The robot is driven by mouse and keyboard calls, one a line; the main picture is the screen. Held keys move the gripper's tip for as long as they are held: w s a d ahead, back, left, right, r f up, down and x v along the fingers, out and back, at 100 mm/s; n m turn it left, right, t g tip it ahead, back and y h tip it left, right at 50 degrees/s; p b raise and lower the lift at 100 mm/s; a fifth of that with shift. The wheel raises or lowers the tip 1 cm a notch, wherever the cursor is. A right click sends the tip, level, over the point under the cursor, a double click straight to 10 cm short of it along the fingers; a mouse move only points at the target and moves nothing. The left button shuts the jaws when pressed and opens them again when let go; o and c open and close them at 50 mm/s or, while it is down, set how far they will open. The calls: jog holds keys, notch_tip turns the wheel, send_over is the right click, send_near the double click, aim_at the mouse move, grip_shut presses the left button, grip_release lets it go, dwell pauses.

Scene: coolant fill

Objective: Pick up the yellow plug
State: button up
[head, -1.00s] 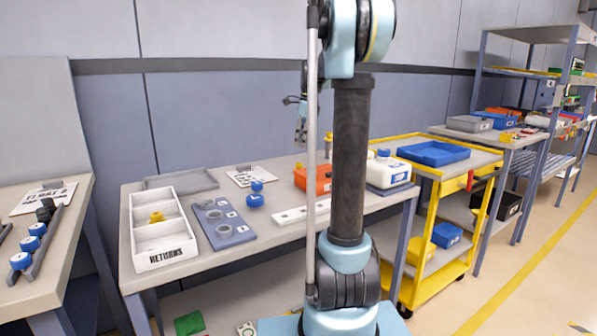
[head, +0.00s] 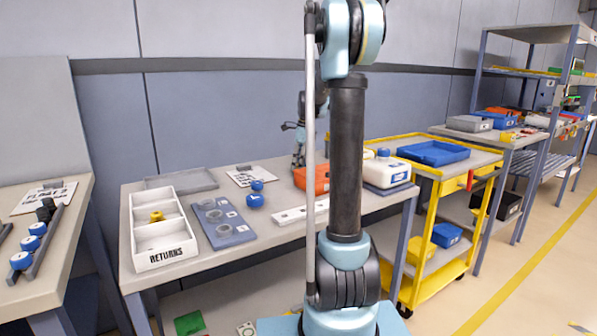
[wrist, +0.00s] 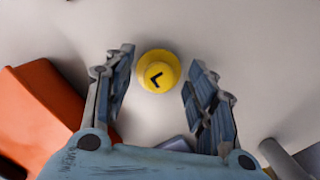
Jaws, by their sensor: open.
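In the wrist view a round yellow plug (wrist: 158,71) with a black angled mark on top is on a light grey surface, between the tips of my open gripper (wrist: 160,58). Both fingers look clear of it, with a gap on each side. In the head view my gripper (head: 298,162) is low over the back of the workbench (head: 285,185), beside the orange box (head: 312,179). The plug under it cannot be made out there. Another yellow piece (head: 157,217) lies in the white returns tray (head: 166,254).
The orange box also shows close on the left in the wrist view (wrist: 40,115). A blue-grey board with rings (head: 223,234), blue knobs (head: 255,200) and a white strip (head: 290,215) lie on the bench. A white container (head: 386,172) stands at its right end.

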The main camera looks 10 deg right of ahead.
jog(key=c, duration=0.5)
jog(key=shift+c, duration=0.5)
